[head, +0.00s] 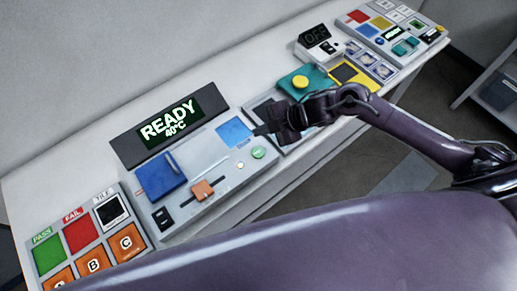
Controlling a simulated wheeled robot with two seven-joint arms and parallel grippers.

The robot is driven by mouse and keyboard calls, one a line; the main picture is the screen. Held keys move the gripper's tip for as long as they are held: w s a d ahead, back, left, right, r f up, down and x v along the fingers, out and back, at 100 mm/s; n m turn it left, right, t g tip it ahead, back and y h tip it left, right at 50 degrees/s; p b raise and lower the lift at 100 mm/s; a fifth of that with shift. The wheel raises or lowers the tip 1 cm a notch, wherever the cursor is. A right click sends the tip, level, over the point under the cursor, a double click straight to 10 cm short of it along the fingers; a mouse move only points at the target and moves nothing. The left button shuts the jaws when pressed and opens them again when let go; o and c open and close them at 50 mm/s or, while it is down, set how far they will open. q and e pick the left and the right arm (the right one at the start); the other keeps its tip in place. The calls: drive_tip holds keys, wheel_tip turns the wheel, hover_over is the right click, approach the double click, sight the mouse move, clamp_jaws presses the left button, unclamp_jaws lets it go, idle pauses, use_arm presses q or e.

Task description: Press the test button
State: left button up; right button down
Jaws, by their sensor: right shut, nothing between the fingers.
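A small round green button (258,153) sits on the right part of a grey panel (212,187); its label is too small to read. A larger round yellow button (299,82) stands on a teal block farther back; I cannot tell which one is the test button. My right gripper (262,129) is shut and empty, its dark tips pointing left above the panel's right edge, beside the blue square (234,132) and a little behind the green button. It looks apart from both buttons. My left gripper is not in view.
A blue block (160,175) and an orange piece (202,190) sit on the panel. PASS/FAIL tiles (82,235) are at front left. A small display (315,36) reads OFF. My purple arm covers the foreground.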

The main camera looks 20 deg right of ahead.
drive_tip(key=shift+s, duration=0.15)
drive_tip(key=b, duration=0.7)
hover_over(262, 152)
wheel_tip(262, 152, down, 7)
drive_tip(key=shift+f, duration=0.2)
drive_tip(key=shift+f+b, duration=0.3)
drive_tip(key=shift+f, duration=0.4)
idle(1.2)
drive_tip(key=shift+f, duration=0.4)
